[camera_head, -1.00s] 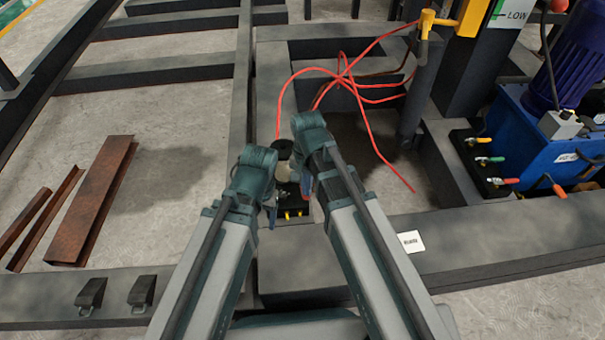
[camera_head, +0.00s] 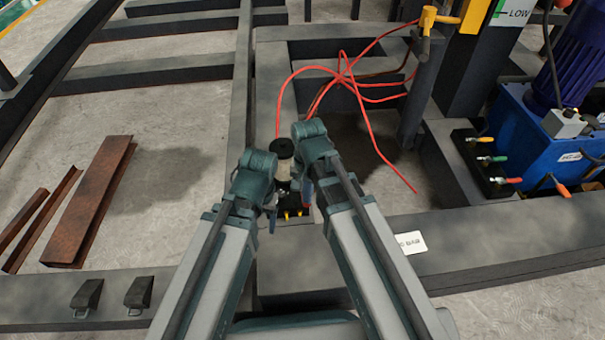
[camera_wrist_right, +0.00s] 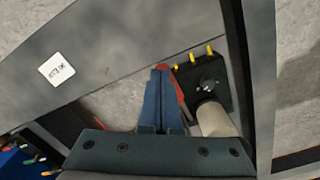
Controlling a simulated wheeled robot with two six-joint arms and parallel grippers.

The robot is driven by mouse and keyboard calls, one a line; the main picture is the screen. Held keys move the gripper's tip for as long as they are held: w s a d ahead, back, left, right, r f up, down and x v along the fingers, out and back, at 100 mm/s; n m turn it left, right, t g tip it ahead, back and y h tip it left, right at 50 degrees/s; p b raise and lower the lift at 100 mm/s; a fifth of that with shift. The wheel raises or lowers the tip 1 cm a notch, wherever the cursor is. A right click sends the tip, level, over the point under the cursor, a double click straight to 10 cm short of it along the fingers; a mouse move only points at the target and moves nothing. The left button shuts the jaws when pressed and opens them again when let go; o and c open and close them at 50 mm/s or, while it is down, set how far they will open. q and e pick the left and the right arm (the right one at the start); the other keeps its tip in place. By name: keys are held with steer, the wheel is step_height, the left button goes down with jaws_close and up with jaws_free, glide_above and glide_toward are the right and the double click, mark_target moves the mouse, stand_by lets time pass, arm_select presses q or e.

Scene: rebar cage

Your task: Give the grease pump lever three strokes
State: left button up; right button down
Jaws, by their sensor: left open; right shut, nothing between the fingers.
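The grease pump shows between my wrists in the head view, with a black cap (camera_head: 282,148), a pale cylinder and a black base with yellow fittings (camera_head: 293,212). In the right wrist view its pale cylinder (camera_wrist_right: 214,119) and black base (camera_wrist_right: 217,72) lie right of my fingers. A red part, perhaps the lever (camera_wrist_right: 180,88), shows just behind the right edge of my fingers; most of it is hidden, and I cannot tell if they touch. My right gripper (camera_wrist_right: 160,70) is shut and empty. My left gripper (camera_head: 271,215) is open, left of the pump, its fingers partly hidden.
Red hoses (camera_head: 345,75) loop behind the pump. Dark steel frame beams (camera_head: 430,235) surround it. A blue power unit (camera_head: 545,145) with a valve block stands at the right. Rusty steel angles (camera_head: 95,200) lie on the floor at the left. A white label (camera_head: 410,242) is on the front beam.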

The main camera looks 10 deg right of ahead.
steer(key=shift+s+f+b, duration=0.3)
steer(key=shift+f+b, duration=0.3)
steer(key=shift+b, duration=0.05)
steer(key=shift+f, duration=0.1)
steer(key=shift+s+f+b, duration=0.3)
steer(key=shift+f+b, duration=0.2)
steer(key=shift+b, duration=0.1)
steer(key=shift+s+f+b, duration=0.25)
steer(key=shift+f+b, duration=0.4)
